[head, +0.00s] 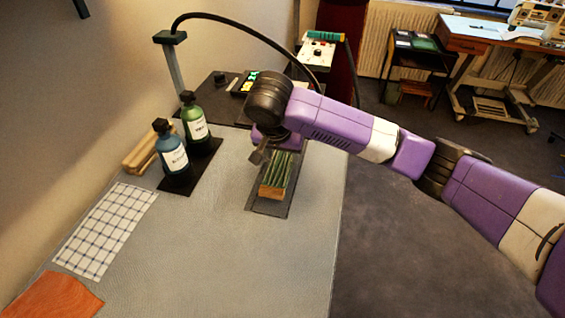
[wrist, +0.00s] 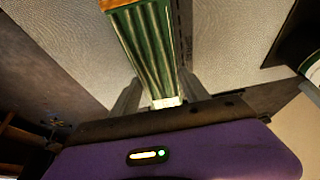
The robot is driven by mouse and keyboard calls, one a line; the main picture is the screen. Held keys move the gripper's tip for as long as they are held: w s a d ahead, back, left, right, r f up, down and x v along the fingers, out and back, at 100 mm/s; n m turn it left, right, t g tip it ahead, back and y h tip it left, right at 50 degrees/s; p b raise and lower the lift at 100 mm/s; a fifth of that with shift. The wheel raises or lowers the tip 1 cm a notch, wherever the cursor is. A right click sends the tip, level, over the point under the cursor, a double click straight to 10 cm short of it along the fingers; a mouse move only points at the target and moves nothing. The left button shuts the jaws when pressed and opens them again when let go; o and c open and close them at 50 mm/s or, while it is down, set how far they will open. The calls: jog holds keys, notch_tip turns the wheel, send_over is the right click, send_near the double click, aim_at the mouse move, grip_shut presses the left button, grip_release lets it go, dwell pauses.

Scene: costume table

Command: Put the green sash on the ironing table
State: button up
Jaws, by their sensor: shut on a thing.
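The green sash (head: 280,170) is a narrow bundle of green lengthwise folds with a tan, wood-like near end. It is on or just over a dark rectangular mat (head: 264,208) on the grey ironing table (head: 210,255); I cannot tell if it touches the mat. My gripper (head: 266,152) is over its far part, fingers pointing down, and hides some of it. In the wrist view the sash (wrist: 148,45) runs between the two fingers of my gripper (wrist: 158,88), which is shut on it.
A blue bottle (head: 171,150) and a green bottle (head: 196,125) stand on a dark mat at the left. A checked cloth (head: 105,230) and an orange cloth (head: 52,297) lie nearer. A black curved hose (head: 245,27) arches above the far end. The table's near middle is clear.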

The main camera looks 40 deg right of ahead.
aim_at(282, 160)
jog(key=shift+f, duration=1.6)
jog(key=shift+f, duration=0.15)
jog(key=o, duration=1.5)
jog(key=shift+o, duration=0.2)
